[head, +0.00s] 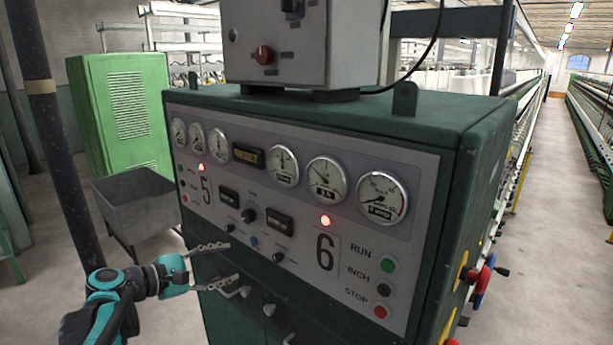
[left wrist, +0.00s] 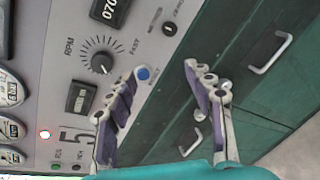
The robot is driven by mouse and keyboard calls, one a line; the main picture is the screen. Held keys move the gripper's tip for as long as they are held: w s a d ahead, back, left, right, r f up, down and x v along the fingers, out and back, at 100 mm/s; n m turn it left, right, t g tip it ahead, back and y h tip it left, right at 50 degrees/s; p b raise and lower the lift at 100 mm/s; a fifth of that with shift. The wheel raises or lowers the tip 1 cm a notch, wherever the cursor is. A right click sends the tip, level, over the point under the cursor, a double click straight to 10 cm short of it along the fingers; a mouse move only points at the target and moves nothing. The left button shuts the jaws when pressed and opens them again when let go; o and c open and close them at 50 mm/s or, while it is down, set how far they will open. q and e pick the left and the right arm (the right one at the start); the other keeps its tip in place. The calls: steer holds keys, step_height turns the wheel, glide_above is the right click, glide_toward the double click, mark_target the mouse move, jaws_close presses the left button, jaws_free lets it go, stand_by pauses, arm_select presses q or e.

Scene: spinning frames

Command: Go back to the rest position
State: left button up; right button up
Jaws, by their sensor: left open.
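My left gripper (head: 232,265) reaches in from the left in the head view, in front of the lower left part of the green control cabinet (head: 465,165). Its two fingers are spread apart with nothing between them. In the left wrist view the open fingers (left wrist: 165,92) point at the cabinet front. One fingertip shows close to a blue button (left wrist: 143,73) on the grey panel, and the other lies over the green drawer fronts. I cannot tell whether either finger touches the cabinet. My right gripper is not in view.
The panel has gauges (head: 325,179), knobs and lit red lamps. A grey box (head: 303,45) sits on the cabinet. A grey metal bin (head: 137,203) and a green locker (head: 122,108) stand at the left. An open aisle (head: 550,200) runs along the right.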

arm_select(q)
steer(key=s+d+f+m+g+y+b, duration=0.3)
steer(key=s+d+f+m+b, duration=0.35)
steer(key=f, duration=0.55)
steer(key=s+a+f+m+y+b, duration=0.1)
steer(key=s+f+m+y+b, duration=0.6)
steer(key=s+f, duration=1.1)
step_height(320, 180, down, 4)
steer(key=m+b, duration=0.1)
steer(key=m, duration=0.3)
steer(key=shift+s+g, duration=0.25)
steer(key=shift+g, duration=0.15)
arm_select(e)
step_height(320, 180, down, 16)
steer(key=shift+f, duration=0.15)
arm_select(q)
steer(key=shift+m, duration=0.25)
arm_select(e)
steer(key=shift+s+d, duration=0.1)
